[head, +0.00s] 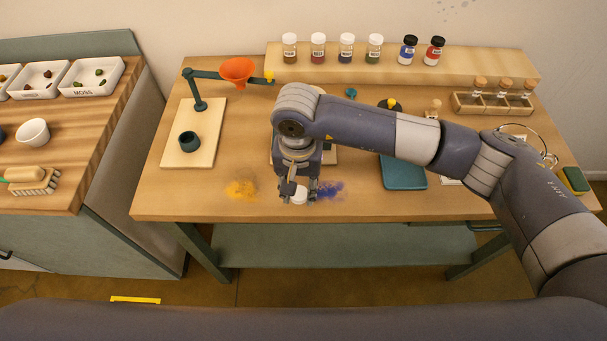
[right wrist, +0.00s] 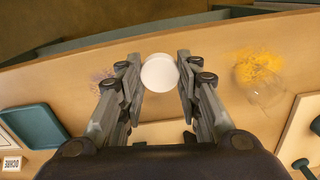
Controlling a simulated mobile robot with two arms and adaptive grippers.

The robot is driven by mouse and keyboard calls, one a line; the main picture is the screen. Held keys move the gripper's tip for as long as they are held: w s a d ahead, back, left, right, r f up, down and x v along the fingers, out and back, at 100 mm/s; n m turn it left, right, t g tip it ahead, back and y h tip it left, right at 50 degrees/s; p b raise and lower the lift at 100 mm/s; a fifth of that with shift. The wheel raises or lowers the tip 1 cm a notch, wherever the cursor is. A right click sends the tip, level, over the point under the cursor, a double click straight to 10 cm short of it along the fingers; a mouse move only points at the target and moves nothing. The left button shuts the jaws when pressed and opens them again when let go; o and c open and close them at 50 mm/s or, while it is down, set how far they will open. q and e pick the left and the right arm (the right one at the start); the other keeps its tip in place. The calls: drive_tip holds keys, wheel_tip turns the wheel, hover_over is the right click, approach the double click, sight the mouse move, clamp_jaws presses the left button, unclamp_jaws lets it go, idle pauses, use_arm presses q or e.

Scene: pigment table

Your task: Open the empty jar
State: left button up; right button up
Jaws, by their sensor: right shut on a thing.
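My right gripper (head: 299,192) is shut on a white round lid (right wrist: 159,73), with one finger on each side of it. In the head view the lid (head: 299,198) shows low between the fingertips, near the table's front edge. A faint clear glass outline, which looks like the empty jar (right wrist: 266,92), shows beside the yellow powder in the right wrist view, apart from the lid. I cannot tell whether anything is under the lid. My left gripper is not in view.
Yellow powder (head: 241,189) and blue powder (head: 331,190) lie on the wooden table (head: 430,205) on either side of my right gripper. A stand with an orange funnel (head: 237,70) is at the left. Pigment jars (head: 347,47) line the back shelf. A teal tray (head: 404,172) is at the right.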

sight(303, 183)
drive_tip(key=w, duration=0.2)
drive_tip(key=w+d+p, duration=0.1)
drive_tip(key=w, duration=0.1)
drive_tip(key=shift+f, duration=0.25)
wheel_tip(303, 183, down, 3)
drive_tip(key=shift+r+p, duration=0.1)
drive_tip(key=shift+p, duration=0.85)
drive_tip(key=shift+f, duration=0.3)
drive_tip(key=shift+f, duration=0.1)
drive_tip(key=shift+f+b, duration=0.15)
drive_tip(key=shift+b, duration=0.25)
drive_tip(key=o, duration=1.2)
drive_tip(key=shift+c, duration=0.2)
